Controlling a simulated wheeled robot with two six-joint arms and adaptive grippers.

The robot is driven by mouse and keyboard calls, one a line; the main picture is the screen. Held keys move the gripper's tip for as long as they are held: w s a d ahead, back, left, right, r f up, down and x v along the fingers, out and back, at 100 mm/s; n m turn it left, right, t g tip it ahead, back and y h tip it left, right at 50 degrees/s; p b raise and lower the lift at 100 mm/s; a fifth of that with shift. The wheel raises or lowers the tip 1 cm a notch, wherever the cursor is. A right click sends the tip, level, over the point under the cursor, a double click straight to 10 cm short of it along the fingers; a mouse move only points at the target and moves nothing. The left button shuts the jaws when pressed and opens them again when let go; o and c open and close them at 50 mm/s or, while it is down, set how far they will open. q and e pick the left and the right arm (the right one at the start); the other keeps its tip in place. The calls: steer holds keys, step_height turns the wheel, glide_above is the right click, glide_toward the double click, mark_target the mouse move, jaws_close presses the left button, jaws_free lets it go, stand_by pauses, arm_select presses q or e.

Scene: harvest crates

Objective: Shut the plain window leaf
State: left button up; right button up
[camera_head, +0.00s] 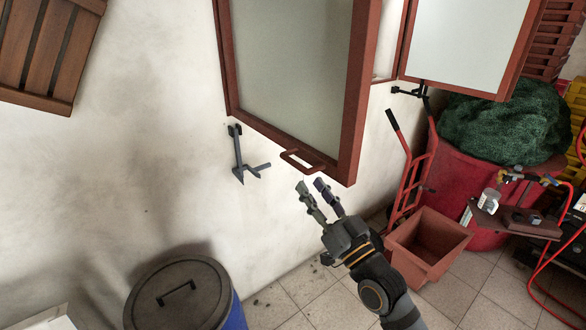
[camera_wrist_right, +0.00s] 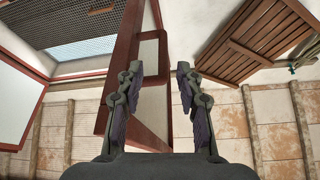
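A red-brown framed window leaf (camera_head: 365,90) with a greyish pane stands swung out from the white wall in the head view. A loop handle (camera_head: 303,161) sticks out at its bottom edge. My right gripper (camera_head: 311,186) is just below the handle, fingers spread, nothing between them. In the right wrist view the gripper (camera_wrist_right: 160,85) is open; the leaf (camera_wrist_right: 122,65) and its handle (camera_wrist_right: 153,38) show beyond and beside the left finger. No contact is clear. A second leaf (camera_head: 465,40) with a pale pane is at the upper right. My left gripper is out of view.
A dark metal bracket (camera_head: 240,155) is on the wall left of the handle. A lidded blue bin (camera_head: 180,295) stands below left. A red hand truck (camera_head: 412,175), a terracotta planter (camera_head: 428,245) and a red tub (camera_head: 455,170) with green netting stand at right.

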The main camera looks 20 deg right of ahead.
mark_target(292, 159)
steer(key=x, duration=0.8)
steer(key=shift+w+a+r, duration=0.2)
steer(key=shift+a, duration=0.15)
steer(key=shift+c, duration=0.5)
jaws_close()
